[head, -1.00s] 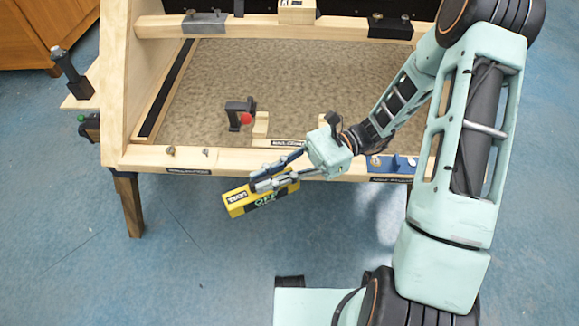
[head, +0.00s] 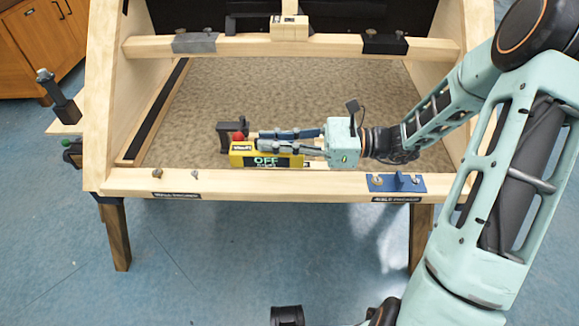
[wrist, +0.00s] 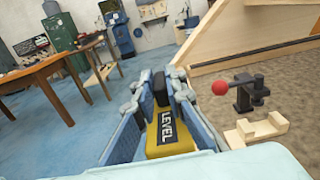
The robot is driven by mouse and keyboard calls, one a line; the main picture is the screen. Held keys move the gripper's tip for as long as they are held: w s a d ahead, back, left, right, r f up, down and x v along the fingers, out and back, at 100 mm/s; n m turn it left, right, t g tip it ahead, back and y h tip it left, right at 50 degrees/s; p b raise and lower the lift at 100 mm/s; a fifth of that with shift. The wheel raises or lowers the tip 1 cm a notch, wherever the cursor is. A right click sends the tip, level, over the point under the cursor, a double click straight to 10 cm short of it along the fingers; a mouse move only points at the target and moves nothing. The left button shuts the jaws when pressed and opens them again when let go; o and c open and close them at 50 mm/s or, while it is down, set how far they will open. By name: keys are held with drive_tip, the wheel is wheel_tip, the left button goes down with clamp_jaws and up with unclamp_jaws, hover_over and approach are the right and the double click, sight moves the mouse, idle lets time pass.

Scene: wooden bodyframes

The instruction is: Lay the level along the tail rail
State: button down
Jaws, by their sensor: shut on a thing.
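My gripper (head: 262,138) is shut on the level (head: 240,159), a yellow block with a dark display reading OFF. In the head view the level lies nearly parallel to the wooden front rail (head: 330,182), just behind its back edge in the picture. I cannot tell its height above the rail. The wrist view shows the yellow level (wrist: 172,128), with its LEVEL label, between my blue fingers (wrist: 158,95). Which rail is the tail rail I cannot read for sure; the front rail's small labels are blurred.
A black clamp (head: 224,133) with a red ball stands just behind the level. It also shows in the wrist view (wrist: 243,95), beside a wooden cradle (wrist: 256,131). A blue bracket (head: 396,183) sits on the front rail's right part. A crossbar (head: 330,47) runs behind.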

drive_tip(key=d+f, duration=0.1)
drive_tip(key=f, duration=0.1)
drive_tip(key=w+d+f+b, duration=0.1)
drive_tip(key=d+f, duration=0.1)
drive_tip(key=shift+w+d+f, duration=0.1)
drive_tip(key=shift+w+f, duration=0.1)
drive_tip(key=shift+f, duration=0.15)
drive_tip(key=f, duration=0.1)
drive_tip(key=f+b, duration=0.2)
drive_tip(key=shift+w+d+f, duration=0.1)
drive_tip(key=shift+d+f, duration=0.15)
drive_tip(key=shift+f, duration=0.1)
drive_tip(key=shift+r, duration=0.1)
